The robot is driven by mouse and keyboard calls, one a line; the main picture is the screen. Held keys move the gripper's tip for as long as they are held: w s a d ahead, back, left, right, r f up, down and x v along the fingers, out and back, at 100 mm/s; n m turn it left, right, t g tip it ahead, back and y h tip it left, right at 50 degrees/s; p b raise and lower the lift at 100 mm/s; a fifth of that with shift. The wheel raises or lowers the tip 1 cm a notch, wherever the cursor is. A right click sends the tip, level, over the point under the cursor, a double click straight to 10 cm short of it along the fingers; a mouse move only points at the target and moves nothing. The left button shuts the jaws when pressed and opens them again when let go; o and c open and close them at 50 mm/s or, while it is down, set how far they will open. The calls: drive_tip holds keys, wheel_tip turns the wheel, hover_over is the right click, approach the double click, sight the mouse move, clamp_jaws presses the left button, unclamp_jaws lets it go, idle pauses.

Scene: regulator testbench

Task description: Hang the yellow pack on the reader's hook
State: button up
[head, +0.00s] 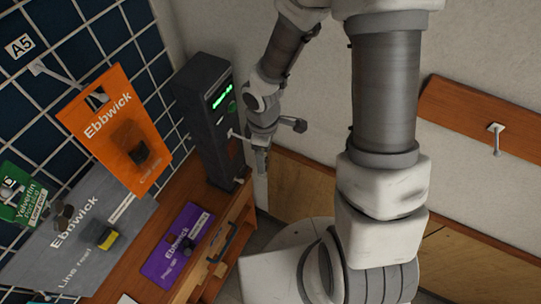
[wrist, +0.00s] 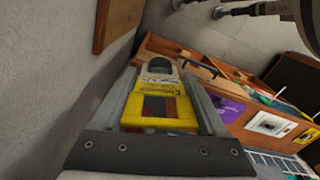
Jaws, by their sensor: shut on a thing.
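The reader (head: 208,118) is a tall dark box with a green lit display, standing on the wooden bench in the head view. A pale hook (head: 238,136) sticks out from its right-hand side. My gripper (head: 262,160) is just right of the hook, pointing down. In the wrist view my gripper (wrist: 160,78) is shut on the yellow pack (wrist: 158,123), which has a dark window and lies between the two grey fingers. A pale part with a dark rounded shape shows past its top; I cannot tell whether it belongs to the pack. The head view does not clearly show the pack.
An orange pack (head: 118,130), a grey pack (head: 80,245) and a green pack (head: 22,200) are at the blue grid wall on the left. A purple pack (head: 178,245) lies on the bench (head: 165,200). A wooden board (head: 470,115) with a peg is at right.

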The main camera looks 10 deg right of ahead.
drive_tip(key=shift+w+a+f+b, duration=0.15)
drive_tip(key=shift+w+a+b, duration=0.05)
drive_tip(key=shift+w+a, duration=0.45)
drive_tip(key=shift+w+a+f+b, duration=0.2)
drive_tip(key=shift+w+a, duration=0.3)
drive_tip(key=shift+a, duration=0.3)
drive_tip(key=shift+w+a+f+b, duration=0.15)
drive_tip(key=shift+w+a+b, duration=0.05)
drive_tip(key=shift+w+a, duration=0.45)
drive_tip(key=shift+s+a, duration=0.1)
drive_tip(key=o, duration=1.3)
